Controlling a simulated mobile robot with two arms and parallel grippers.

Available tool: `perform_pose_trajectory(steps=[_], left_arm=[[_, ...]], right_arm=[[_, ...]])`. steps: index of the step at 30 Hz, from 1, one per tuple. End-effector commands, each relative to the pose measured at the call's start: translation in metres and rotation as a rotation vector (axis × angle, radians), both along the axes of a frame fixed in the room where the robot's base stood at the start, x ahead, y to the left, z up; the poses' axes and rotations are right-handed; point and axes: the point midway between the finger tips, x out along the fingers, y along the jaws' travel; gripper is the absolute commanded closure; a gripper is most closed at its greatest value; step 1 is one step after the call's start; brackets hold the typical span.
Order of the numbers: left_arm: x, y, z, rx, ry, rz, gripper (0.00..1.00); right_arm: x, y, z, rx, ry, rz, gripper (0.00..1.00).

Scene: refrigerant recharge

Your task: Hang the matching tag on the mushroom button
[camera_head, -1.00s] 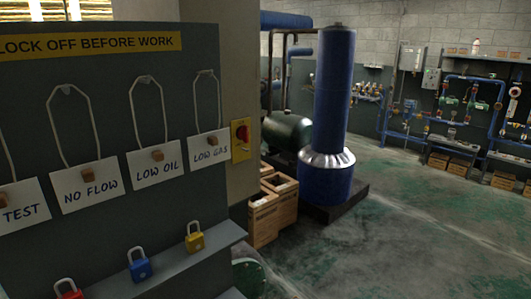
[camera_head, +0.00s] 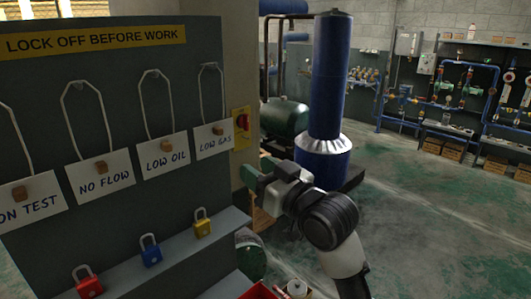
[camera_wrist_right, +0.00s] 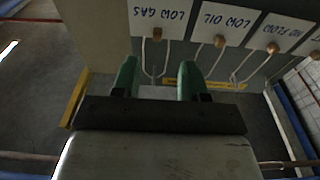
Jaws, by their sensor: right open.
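Several white tags hang by cord loops on the grey lock-off board: ON TEST (camera_head: 28,203), NO FLOW (camera_head: 100,178), LOW OIL (camera_head: 160,157) and LOW GAS (camera_head: 215,143). Each has a small brown block on it. The red mushroom button (camera_head: 242,121) sits on a yellow plate at the board's right edge, with no tag on it. My right gripper (camera_head: 256,174) is below and slightly right of the button, apart from the tags. In the right wrist view its green fingers (camera_wrist_right: 158,80) are open and empty, with the LOW GAS tag (camera_wrist_right: 160,18) beyond them. My left gripper is not in view.
A shelf (camera_head: 180,250) below the tags holds red (camera_head: 88,284), blue (camera_head: 151,252) and yellow (camera_head: 202,224) padlocks. A red tray (camera_head: 258,292) shows at the bottom edge. A blue column (camera_head: 326,95) stands behind my right arm. The floor at right is open.

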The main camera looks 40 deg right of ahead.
Motion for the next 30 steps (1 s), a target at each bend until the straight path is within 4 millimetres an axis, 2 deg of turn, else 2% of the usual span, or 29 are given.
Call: perform_pose_trajectory(steps=[1, 3, 8, 18, 21, 25, 30], left_arm=[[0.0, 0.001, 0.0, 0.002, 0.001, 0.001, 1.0], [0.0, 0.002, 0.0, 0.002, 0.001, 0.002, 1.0], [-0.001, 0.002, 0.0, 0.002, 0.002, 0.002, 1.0], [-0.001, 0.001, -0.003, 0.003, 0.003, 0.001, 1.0], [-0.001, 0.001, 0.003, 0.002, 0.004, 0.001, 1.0], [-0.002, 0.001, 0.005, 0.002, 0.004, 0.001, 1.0], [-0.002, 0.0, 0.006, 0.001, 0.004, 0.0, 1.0]], right_arm=[[-0.005, -0.002, 0.017, -0.001, -0.049, 0.002, 0.56], [-0.009, -0.004, 0.03, 0.001, -0.089, 0.005, 0.56], [-0.001, -0.004, 0.039, 0.005, -0.117, 0.008, 0.56], [0.071, 0.003, 0.038, 0.005, -0.114, 0.01, 0.56], [0.09, 0.004, 0.039, 0.003, -0.11, 0.008, 0.56], [0.108, 0.005, 0.039, 0.003, -0.111, 0.008, 0.56], [0.117, 0.006, 0.038, 0.002, -0.111, 0.007, 0.56]])
